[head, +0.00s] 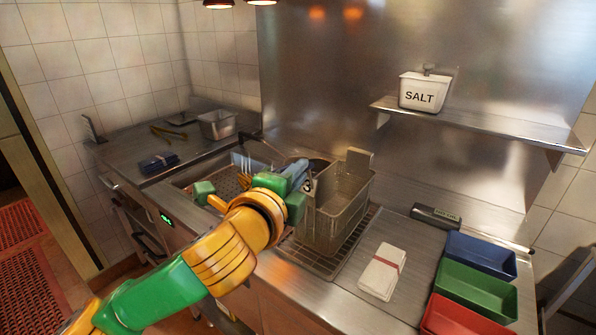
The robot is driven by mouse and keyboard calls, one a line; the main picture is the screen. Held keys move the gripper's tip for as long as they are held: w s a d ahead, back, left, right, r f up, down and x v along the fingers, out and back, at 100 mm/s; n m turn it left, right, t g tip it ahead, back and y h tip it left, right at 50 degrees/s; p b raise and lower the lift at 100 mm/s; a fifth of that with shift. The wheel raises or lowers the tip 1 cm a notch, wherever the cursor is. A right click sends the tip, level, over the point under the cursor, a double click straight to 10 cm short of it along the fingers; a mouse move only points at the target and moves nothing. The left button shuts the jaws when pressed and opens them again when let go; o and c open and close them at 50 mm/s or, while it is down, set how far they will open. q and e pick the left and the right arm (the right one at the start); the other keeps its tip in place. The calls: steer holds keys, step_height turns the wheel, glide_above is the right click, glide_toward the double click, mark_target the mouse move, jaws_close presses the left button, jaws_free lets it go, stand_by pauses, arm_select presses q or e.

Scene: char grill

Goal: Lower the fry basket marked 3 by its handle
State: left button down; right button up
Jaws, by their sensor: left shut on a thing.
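The fry basket (345,215) is a tall metal mesh basket right of my left gripper, upright over a wire rack. A tag with a dark 3 (308,186) shows beside my fingers, at the basket's left side. My left gripper (298,172) is shut on the basket's handle, which my fingers and wrist mostly hide. I cannot tell whether the basket's bottom touches the rack.
A folded white cloth (382,272) and blue (481,256), green (477,289) and red (455,318) trays lie right. A shelf (480,124) holds a salt tub (423,93).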

arm_select(q)
steer(key=shift+r, duration=0.1)
steer(key=c, duration=0.8)
jaws_free()
steer(key=shift+s, duration=0.1)
